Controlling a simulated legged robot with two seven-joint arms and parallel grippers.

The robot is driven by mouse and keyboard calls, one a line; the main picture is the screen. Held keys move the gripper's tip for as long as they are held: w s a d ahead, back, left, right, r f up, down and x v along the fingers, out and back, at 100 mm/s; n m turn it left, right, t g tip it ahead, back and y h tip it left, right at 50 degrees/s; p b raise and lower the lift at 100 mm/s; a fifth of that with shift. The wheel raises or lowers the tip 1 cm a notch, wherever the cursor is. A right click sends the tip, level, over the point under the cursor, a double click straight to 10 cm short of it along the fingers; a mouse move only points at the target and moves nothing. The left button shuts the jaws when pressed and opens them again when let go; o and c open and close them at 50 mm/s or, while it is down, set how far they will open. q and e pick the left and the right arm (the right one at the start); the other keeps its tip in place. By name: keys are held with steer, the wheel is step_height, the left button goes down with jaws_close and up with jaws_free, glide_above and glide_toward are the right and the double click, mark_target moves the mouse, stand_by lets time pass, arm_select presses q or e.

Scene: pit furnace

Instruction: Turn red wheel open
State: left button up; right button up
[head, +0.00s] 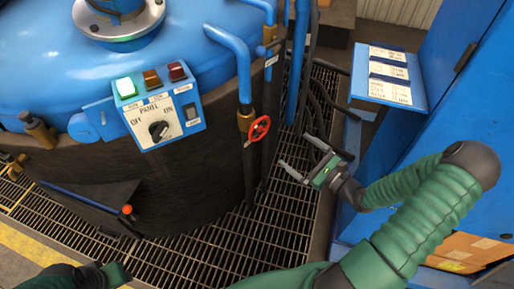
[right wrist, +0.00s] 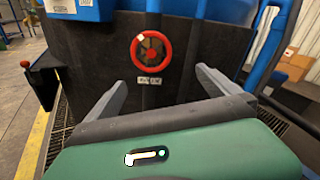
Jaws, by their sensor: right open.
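The red wheel (head: 259,129) is a small handwheel on a brass valve at the lower end of a blue pipe, beside the furnace. In the right wrist view the red wheel (right wrist: 151,50) shows face-on, above a small white label. My right gripper (head: 297,158) is open and empty, to the right of the wheel and a little below it in the head view, apart from it. In the right wrist view its two fingers (right wrist: 160,92) stand wide apart, with the wheel beyond and between them. At the bottom left of the head view a dark green part of my left arm shows; its fingers cannot be made out.
The furnace (head: 190,188) fills the left side, with a blue control panel (head: 158,120) on it. A blue cabinet (head: 455,90) stands at right, near my right arm. A labelled blue board (head: 389,76) is behind. Metal grating (head: 240,240) covers the floor.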

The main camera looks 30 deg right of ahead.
mark_target(261, 130)
steer(key=shift+t+y, duration=0.3)
steer(key=b+x, duration=0.1)
steer(key=x, duration=0.4)
steer(key=a+b+x, duration=0.1)
steer(key=b+x, duration=0.1)
steer(key=x, duration=0.3)
steer(key=b+x, duration=0.1)
steer(key=x, duration=0.4)
steer(key=shift+s+a+f+b, duration=0.1)
steer(key=shift+a+b, duration=0.2)
steer(key=shift+a, duration=0.1)
steer(key=shift+w, duration=0.3)
arm_select(q)
steer(key=x, duration=0.2)
steer(key=s+x, duration=0.1)
steer(key=x, duration=0.2)
steer(key=shift+a+f, duration=0.2)
